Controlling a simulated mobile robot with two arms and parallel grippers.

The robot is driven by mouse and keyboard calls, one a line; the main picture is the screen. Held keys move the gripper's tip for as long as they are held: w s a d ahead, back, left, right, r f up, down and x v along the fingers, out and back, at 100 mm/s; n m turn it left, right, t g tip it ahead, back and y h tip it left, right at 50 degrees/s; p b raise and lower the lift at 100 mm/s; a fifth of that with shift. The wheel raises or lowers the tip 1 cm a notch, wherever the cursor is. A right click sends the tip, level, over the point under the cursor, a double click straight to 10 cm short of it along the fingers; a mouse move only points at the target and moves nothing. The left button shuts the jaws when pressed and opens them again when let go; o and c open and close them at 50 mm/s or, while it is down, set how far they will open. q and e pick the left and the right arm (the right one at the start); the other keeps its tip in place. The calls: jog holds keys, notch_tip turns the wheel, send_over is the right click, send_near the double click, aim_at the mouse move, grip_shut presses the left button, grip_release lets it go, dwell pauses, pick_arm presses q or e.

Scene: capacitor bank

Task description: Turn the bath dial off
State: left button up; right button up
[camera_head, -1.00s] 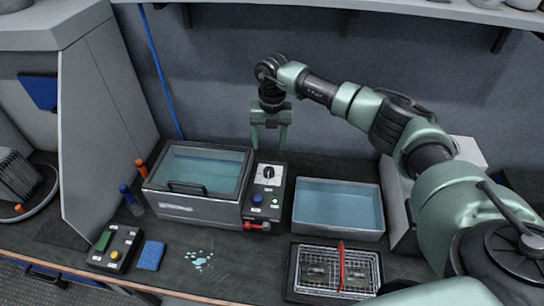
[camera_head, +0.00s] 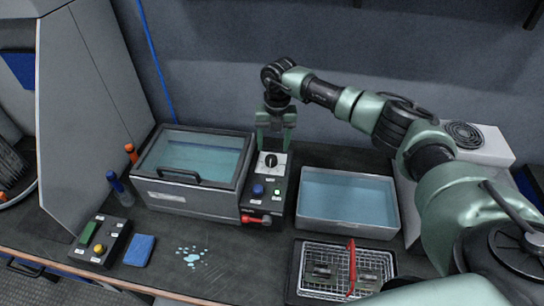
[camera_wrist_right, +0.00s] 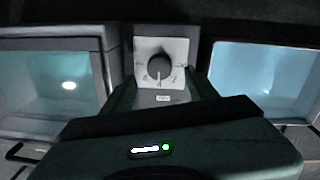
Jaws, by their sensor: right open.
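The bath dial (camera_head: 271,160) is a black knob on a white plate at the back of the dark control box (camera_head: 262,205) beside the bath. In the right wrist view the dial (camera_wrist_right: 159,66) shows a light pointer mark toward the bottom of the picture; the printed marks are too small to read surely. My right gripper (camera_head: 276,146) points down just above and behind the dial, fingers apart and empty, with no clear contact. My left gripper is not in view.
The lidded bath (camera_head: 187,205) stands left of the control box, an open water tray (camera_head: 347,230) to its right.

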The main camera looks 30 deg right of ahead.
aim_at(272, 158)
jog(key=f, duration=0.2)
jog(key=f+p, duration=0.1)
jog(key=f, duration=0.2)
jog(key=shift+a+f, duration=0.2)
jog(key=shift+f, duration=0.1)
grip_shut()
